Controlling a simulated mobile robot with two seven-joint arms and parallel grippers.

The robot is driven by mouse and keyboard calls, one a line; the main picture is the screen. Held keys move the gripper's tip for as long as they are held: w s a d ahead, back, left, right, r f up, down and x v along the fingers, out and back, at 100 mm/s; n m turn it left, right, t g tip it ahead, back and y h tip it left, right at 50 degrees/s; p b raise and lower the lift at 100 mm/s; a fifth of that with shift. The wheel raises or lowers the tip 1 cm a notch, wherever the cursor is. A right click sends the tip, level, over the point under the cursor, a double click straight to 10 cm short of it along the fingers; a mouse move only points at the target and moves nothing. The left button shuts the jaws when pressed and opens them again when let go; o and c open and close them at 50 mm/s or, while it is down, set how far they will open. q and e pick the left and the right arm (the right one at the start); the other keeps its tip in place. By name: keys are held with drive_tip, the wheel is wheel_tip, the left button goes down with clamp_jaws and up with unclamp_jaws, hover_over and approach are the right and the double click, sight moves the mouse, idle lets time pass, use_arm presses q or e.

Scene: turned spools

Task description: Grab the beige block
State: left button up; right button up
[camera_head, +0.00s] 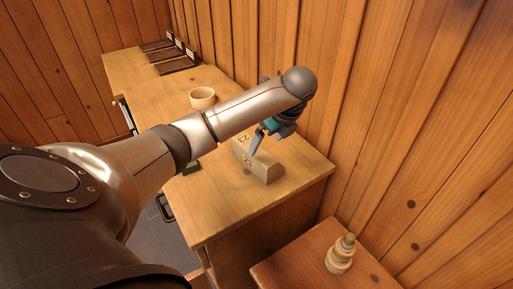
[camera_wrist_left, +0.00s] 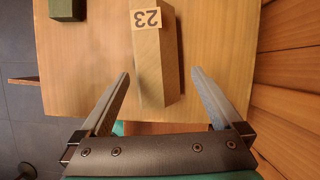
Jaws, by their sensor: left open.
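The beige block (camera_head: 268,171) is a long wooden bar lying on the wooden workbench, with number labels on it. In the left wrist view the block (camera_wrist_left: 155,62) runs down from the top edge, with a "23" label on it, and its near end reaches between my fingers. My left gripper (camera_head: 266,144) is open over the block, and part of the block is hidden behind it. In the left wrist view its two fingers (camera_wrist_left: 160,74) stand on either side of the block, with a visible gap on each side. My right gripper is not in view.
A dark green block (camera_head: 191,168) lies near the bench's front edge, partly behind my arm. A pale bowl (camera_head: 202,98) and several dark trays (camera_head: 174,57) stand farther back. A plank wall (camera_head: 350,110) borders the bench. A turned spool (camera_head: 340,256) stands on a lower surface.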

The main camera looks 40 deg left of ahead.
sight(260, 156)
use_arm(q)
drive_tip(key=x, duration=0.2)
drive_tip(key=shift+a+f, duration=0.1)
drive_tip(key=shift+f, duration=0.2)
drive_tip(key=x, duration=0.1)
drive_tip(key=b+x, duration=0.1)
drive_tip(key=x, duration=0.3)
drive_tip(key=shift+s+d+f, duration=0.2)
drive_tip(key=shift+d, duration=0.05)
drive_tip(key=shift+r, duration=0.1)
drive_tip(key=c, duration=1.5)
